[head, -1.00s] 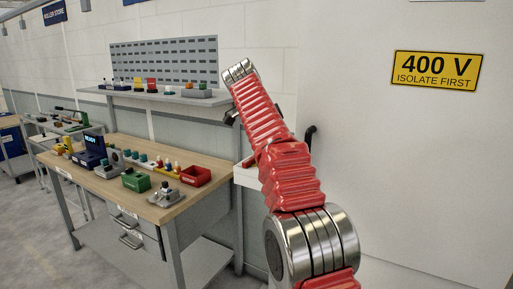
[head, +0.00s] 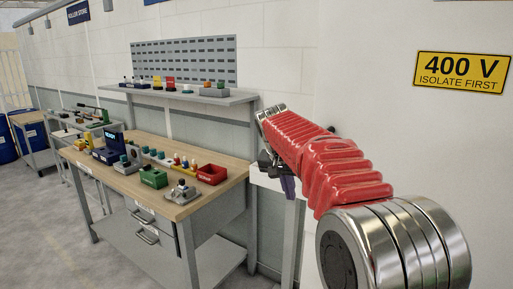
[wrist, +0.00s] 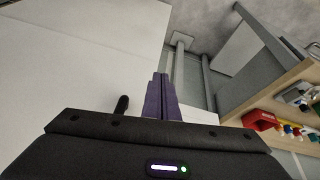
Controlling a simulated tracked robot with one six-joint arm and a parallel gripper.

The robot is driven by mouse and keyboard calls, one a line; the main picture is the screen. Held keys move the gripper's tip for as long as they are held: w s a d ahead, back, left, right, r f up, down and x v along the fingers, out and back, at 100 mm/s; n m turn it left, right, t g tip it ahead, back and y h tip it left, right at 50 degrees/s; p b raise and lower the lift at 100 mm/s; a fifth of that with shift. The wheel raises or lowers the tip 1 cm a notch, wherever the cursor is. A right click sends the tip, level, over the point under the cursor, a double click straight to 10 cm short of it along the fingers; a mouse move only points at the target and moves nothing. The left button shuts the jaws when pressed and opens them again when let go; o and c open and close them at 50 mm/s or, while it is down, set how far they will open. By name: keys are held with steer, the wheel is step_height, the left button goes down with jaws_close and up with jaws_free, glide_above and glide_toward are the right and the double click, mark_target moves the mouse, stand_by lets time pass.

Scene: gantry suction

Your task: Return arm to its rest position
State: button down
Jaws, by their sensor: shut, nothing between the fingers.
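My red, ribbed arm (head: 320,160) with polished metal joint rings reaches up and left from the lower right of the head view. Its far end bends down at my gripper (head: 289,187), a dark body with purple fingers, partly hidden by the arm. The gripper hangs in front of the white surface and pale cabinet to the right of the workbench. In the wrist view the purple fingers of my gripper (wrist: 163,88) lie side by side, shut, with nothing held.
The wooden workbench (head: 215,203) stands left of the arm, with a red bin (head: 212,174), a green bin (head: 153,178) and several small parts. A shelf (head: 239,97) runs behind it. A pale wall panel with a yellow 400 V sign (head: 461,70) is at right.

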steer(key=s+d+f+n+y, duration=0.1)
steer(key=s+d+f, duration=0.1)
steer(key=s, duration=1.1)
steer(key=s+d+f+n+t+y, duration=0.1)
steer(key=s+d+f+n, duration=0.1)
steer(key=s, duration=1)
steer(key=s+d+f+n, duration=0.1)
steer(key=s+f, duration=0.3)
steer(key=s, duration=0.9)
steer(key=shift+s+d+n+t+y, duration=0.3)
steer(key=shift+d+n+t+y, duration=0.1)
steer(key=shift+d, duration=0.05)
